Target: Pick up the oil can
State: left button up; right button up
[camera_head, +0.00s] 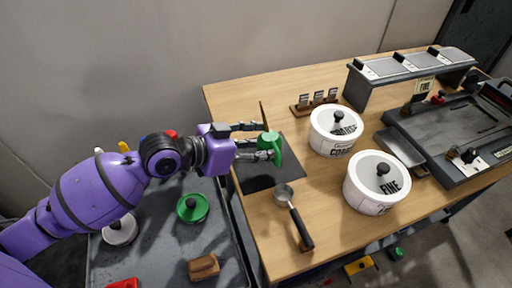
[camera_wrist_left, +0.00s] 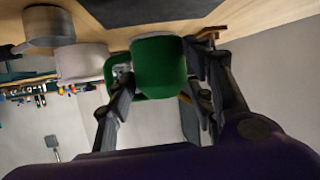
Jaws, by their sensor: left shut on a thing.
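The oil can is green (camera_head: 271,147) and sits between the fingers of my left gripper (camera_head: 262,143) in the head view, over the dark mat (camera_head: 262,179) on the wooden table. In the left wrist view the green can (camera_wrist_left: 158,66) lies between the fingertips of the left gripper (camera_wrist_left: 160,85), which is shut on it. A handle-like green loop shows at its left side there. I cannot tell whether its base touches the mat. My right gripper is not in view.
A metal scoop (camera_head: 285,192) with a dark handle lies right of the mat. Two white lidded pots (camera_head: 336,131) (camera_head: 377,183) stand farther right, near a dark machine (camera_head: 450,132). A grey cart top (camera_head: 160,240) at lower left holds a green lid-like piece (camera_head: 192,208) and a brown block (camera_head: 204,267).

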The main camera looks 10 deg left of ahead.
pick_arm(q)
jog(key=s+d+r+p, duration=0.1)
jog(key=s+d+r, duration=0.7)
jog(key=d, duration=0.1)
jog(key=shift+d+r+p, duration=0.15)
jog(key=shift+d+p, duration=0.15)
jog(key=shift+d, duration=0.05)
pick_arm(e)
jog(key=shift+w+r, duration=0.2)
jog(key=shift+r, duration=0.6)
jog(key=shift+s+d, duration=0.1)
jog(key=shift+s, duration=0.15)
pick_arm(q)
jog(key=shift+w+a, duration=0.1)
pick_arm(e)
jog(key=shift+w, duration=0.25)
